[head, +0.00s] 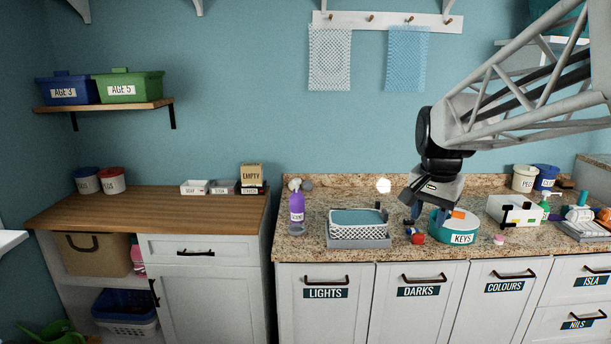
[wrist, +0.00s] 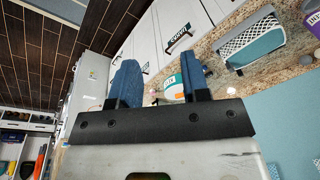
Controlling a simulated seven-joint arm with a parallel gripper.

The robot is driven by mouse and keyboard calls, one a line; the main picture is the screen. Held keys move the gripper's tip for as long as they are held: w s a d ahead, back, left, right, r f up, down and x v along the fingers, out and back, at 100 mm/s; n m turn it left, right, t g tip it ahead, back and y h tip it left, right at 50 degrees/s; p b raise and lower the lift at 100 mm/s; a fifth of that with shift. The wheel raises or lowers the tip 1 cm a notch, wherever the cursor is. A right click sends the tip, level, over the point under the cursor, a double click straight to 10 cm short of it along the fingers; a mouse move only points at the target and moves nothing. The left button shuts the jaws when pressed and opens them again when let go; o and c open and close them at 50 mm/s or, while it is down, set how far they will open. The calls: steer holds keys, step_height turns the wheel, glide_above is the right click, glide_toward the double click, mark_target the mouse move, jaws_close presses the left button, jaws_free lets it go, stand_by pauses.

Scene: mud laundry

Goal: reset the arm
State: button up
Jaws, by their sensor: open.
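My gripper (head: 428,212) hangs from the arm over the right part of the granite counter, in front of the wall. In the wrist view my gripper (wrist: 158,66) shows two blue fingers spread apart with nothing between them. A round teal tub labelled KEYS (head: 461,238) stands on the counter close to the gripper and is partly covered by it in the head view. It also shows beyond the fingers in the wrist view (wrist: 173,93). Whether the fingers touch the tub cannot be told.
A basket (head: 357,232) on a grey tray and a purple spray bottle (head: 297,210) stand left of the gripper. A small red item (head: 418,239) lies below it. A white box (head: 514,210) and two tubs (head: 524,178) stand to the right. The wooden counter (head: 150,212) is mostly clear.

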steer(key=s+a+f+n, duration=0.2)
steer(key=s+f, duration=0.1)
steer(key=s, duration=0.5)
steer(key=s+a+f+n, duration=0.2)
steer(key=s+f+n, duration=0.1)
steer(key=s, duration=0.6)
steer(key=s+a+f+n, duration=0.2)
steer(key=s+a+f, duration=0.1)
steer(key=s, duration=0.6)
steer(key=shift+f+n+t, duration=0.4)
steer(key=shift+f, duration=0.3)
